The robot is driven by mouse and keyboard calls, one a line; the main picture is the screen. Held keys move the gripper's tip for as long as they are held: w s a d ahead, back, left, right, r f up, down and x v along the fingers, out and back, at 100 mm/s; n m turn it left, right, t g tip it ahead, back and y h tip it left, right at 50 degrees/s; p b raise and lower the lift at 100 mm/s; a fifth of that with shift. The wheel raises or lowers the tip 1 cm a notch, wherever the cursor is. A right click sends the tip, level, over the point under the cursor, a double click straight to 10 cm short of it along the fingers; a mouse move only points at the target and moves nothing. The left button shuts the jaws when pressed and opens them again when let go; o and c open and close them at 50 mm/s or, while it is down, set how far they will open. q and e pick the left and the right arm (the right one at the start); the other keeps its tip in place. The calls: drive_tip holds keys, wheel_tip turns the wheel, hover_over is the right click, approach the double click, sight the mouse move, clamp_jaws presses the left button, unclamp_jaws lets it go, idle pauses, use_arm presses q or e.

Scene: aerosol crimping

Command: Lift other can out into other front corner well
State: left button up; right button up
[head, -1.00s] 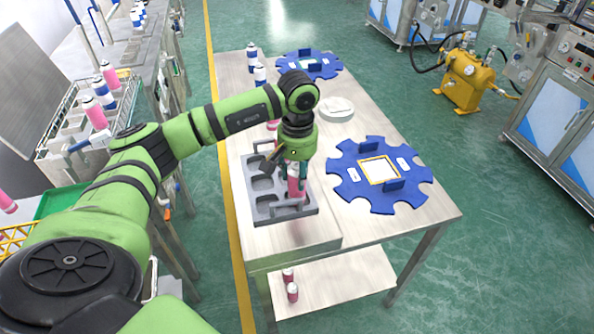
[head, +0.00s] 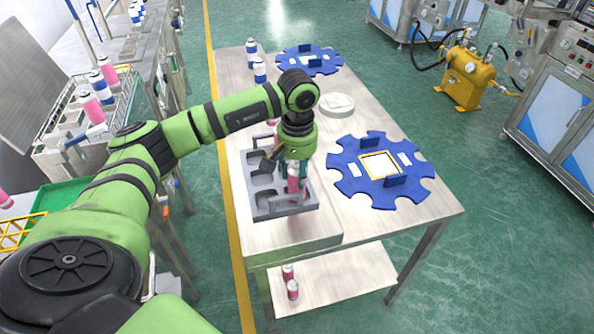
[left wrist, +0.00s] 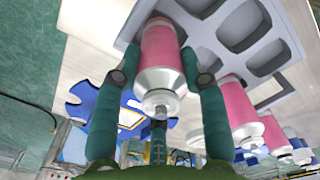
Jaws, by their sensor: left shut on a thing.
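My left gripper (head: 295,180) points down over the grey tray (head: 251,182), at its front right corner in the head view. It is shut on a pink can (left wrist: 160,50) with a white shoulder, which stands upright between the two teal fingers. The left gripper also shows in the left wrist view (left wrist: 159,85). The can's lower end is at the corner well, but I cannot tell whether it touches the well floor. The wells along the tray's left side look empty. My right gripper is not in view.
More pink cans (left wrist: 237,108) stand behind the held can in the left wrist view. A blue notched disc (head: 350,185) lies right of the tray, with a white round piece (head: 338,105) behind it. Blue-and-white cans (head: 260,71) stand at the table's far left.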

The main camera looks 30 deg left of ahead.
use_arm(q)
drive_tip(key=shift+f, duration=0.15)
drive_tip(key=o, duration=1.2)
wheel_tip(320, 180, up, 12)
drive_tip(key=shift+d, duration=0.1)
